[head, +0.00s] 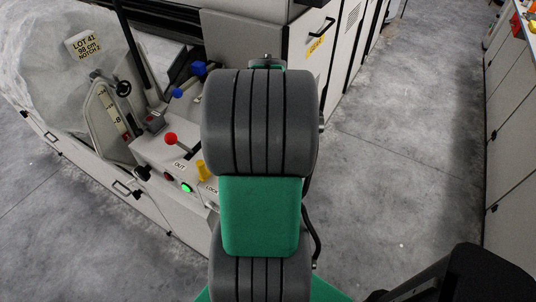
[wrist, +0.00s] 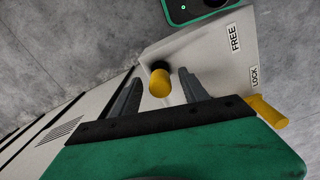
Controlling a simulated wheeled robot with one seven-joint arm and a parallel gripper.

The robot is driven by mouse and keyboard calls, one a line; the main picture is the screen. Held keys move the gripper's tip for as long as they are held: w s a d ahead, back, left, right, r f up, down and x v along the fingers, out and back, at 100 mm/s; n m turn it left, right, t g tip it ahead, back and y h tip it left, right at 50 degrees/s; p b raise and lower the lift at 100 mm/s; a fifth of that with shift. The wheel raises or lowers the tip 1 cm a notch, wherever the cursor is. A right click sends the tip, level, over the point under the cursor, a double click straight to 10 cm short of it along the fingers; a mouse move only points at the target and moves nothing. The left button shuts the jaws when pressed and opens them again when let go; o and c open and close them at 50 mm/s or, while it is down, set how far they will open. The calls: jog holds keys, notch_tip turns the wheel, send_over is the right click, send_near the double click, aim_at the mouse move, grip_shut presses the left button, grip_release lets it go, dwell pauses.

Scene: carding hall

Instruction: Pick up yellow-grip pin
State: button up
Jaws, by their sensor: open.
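In the wrist view a short, round yellow grip (wrist: 160,84), which looks like the pin's, stands at a dark round spot on the pale machine housing. My gripper (wrist: 160,76) is open, with one dark finger to each side of the yellow grip. I see gaps between the grip and both fingers; depth is hard to judge. A second yellow piece (wrist: 268,111) shows at the right by the LOCK label, partly hidden by my gripper's body. In the head view a yellow handle (head: 202,170) shows beside my arm; my gripper is hidden there.
The head view shows a red-knobbed lever (head: 171,139), a lit green button (head: 187,188) and blue knobs (head: 199,68) on the machine at left. A FREE label (wrist: 235,38) sits near the grip. Open grey floor (head: 400,150) lies right, then cabinets (head: 511,150).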

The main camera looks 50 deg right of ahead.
jog(key=shift+f, duration=0.4)
jog(key=shift+c, duration=0.5)
grip_shut()
